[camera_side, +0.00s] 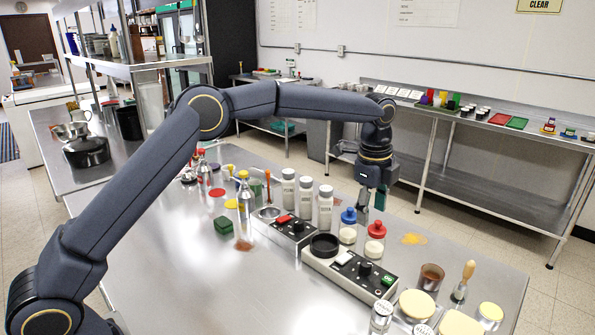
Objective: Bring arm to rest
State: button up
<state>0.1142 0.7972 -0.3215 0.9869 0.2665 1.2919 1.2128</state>
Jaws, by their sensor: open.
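My gripper (371,199) is at the end of my arm, pointing down over the far side of the steel table (190,275). It is open, and I see nothing held in it. It hangs just behind the blue-topped jar (349,216) and the red-topped jar (376,231). In this view I cannot tell how far its fingertips are from the jars or the tabletop. My arm reaches across from the lower left, raised above the table.
White bottles (325,208) stand left of my gripper. Two control boxes (340,268) lie in front. An orange powder patch (413,239) is to the right. Round pale-lidded containers (417,304) crowd the near right. The table's left front is clear. A back bench (470,190) holds small items.

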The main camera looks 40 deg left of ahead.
jog(key=s+a+r+n+t, duration=0.1)
jog(key=s+a+r, duration=0.2)
jog(key=s+r, duration=0.25)
jog(key=s+a+r+n+t+y, duration=0.1)
jog(key=s+a+r+n, duration=0.2)
jog(key=r, duration=0.4)
jog(key=s+a+r+t, duration=0.1)
jog(key=s+a+r, duration=0.2)
jog(key=s+r, duration=0.35)
jog(key=s+a+f+n+t, duration=0.1)
jog(key=s+a+n, duration=0.15)
jog(key=s, duration=0.35)
jog(key=s+a+n+t, duration=0.1)
jog(key=s+a+n, duration=0.15)
jog(key=s, duration=0.35)
jog(key=s+f+n+h, duration=0.1)
jog(key=s+f+n, duration=0.6)
jog(key=f+n, duration=0.2)
jog(key=shift+s+a+f+g, duration=0.2)
jog(key=shift+s+f+g, duration=0.15)
jog(key=shift+f, duration=0.4)
